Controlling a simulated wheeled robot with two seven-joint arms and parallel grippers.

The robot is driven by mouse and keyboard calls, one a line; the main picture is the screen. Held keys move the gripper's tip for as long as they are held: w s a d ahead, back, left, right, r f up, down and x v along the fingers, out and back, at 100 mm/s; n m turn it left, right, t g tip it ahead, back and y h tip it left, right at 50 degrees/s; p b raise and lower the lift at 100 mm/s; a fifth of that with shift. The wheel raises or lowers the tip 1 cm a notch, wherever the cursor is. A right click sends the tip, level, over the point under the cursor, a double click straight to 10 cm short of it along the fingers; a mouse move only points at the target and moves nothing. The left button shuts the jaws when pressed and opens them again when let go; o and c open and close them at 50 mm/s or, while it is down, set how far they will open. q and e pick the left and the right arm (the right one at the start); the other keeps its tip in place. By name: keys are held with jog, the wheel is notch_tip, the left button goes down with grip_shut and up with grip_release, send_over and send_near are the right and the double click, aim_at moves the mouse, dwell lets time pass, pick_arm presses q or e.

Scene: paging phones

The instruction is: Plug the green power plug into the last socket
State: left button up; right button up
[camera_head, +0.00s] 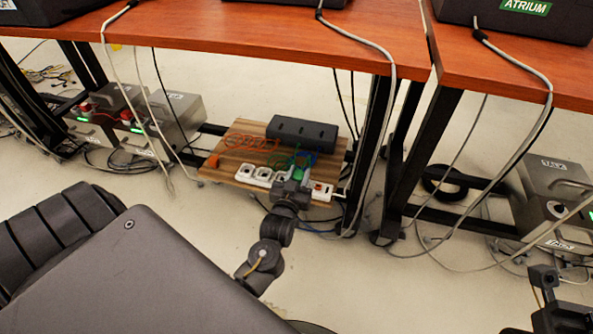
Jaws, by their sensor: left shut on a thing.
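A white power strip (247,172) lies along the front edge of a wooden board (222,160) under the desk. A red switch (317,187) shows at its right end. My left gripper (297,182) is over the right part of the strip, shut on the green plug (302,174). Only a little green shows past the gripper, and the plug's prongs and the sockets beneath are hidden. I cannot tell whether the plug is in a socket. My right gripper (543,280) is at the lower right, partly cut off, away from the strip.
A black box (302,132) and orange, green and blue cables lie on the board. An orange plug (213,161) is at its left. Desk legs (374,140) and hanging cables stand close on the right. Grey metal boxes (178,118) are at both sides.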

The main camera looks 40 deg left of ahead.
pick_arm(q)
jog(key=shift+r, duration=0.1)
jog(key=w+a+p, duration=0.1)
jog(key=a, duration=1.1)
jog(key=w+a, duration=0.1)
jog(key=a, duration=1.1)
dwell(0.3)
